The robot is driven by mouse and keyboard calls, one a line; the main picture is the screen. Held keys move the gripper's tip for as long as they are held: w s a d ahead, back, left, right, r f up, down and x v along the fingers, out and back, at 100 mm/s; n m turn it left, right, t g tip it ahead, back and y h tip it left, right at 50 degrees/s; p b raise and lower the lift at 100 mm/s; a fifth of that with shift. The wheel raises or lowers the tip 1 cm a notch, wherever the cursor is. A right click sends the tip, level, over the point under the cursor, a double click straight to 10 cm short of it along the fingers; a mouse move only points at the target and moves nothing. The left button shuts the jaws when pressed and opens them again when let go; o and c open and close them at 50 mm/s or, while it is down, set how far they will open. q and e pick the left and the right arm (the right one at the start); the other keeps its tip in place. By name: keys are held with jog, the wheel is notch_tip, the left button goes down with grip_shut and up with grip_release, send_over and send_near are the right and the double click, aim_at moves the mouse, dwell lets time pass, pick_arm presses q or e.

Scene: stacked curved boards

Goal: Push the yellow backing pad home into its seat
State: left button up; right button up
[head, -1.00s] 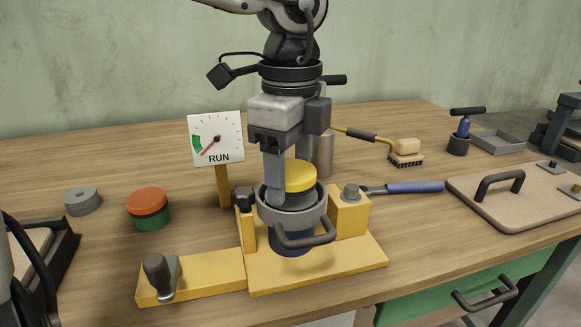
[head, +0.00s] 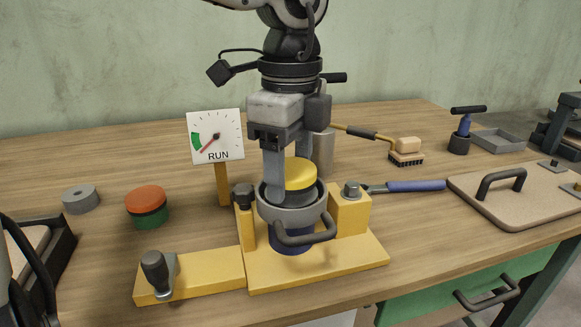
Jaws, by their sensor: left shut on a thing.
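The yellow backing pad (head: 300,172) sits on top of a dark grey cylinder inside a grey ring-shaped seat (head: 292,212) with a black handle (head: 305,235). The seat stands over a blue base (head: 290,242) on the yellow fixture (head: 330,268). My left gripper (head: 294,185) comes down from above, its fingers pointing down around the pad. It is shut on the pad, with one finger in front on the left; the other finger is mostly hidden behind the pad. My right gripper cannot be made out.
A RUN gauge (head: 216,137) stands on a yellow post left of the fixture. A yellow arm with a black knob (head: 155,270) extends at front left. A red-and-green puck (head: 147,205) and a grey ring (head: 81,199) lie left. A brush (head: 407,150) and board (head: 525,200) are right.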

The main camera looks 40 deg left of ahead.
pick_arm(q)
jog(key=shift+r, duration=0.15)
pick_arm(e)
jog(key=shift+s+f, duration=0.3)
jog(key=shift+f, duration=0.05)
pick_arm(q)
jog(key=shift+m, duration=0.7)
jog(key=shift+f+b, duration=0.5)
jog(key=shift+b, duration=0.05)
pick_arm(e)
jog(key=shift+f, duration=0.55)
pick_arm(q)
jog(key=shift+r, duration=0.5)
pick_arm(e)
jog(key=shift+r, duration=0.2)
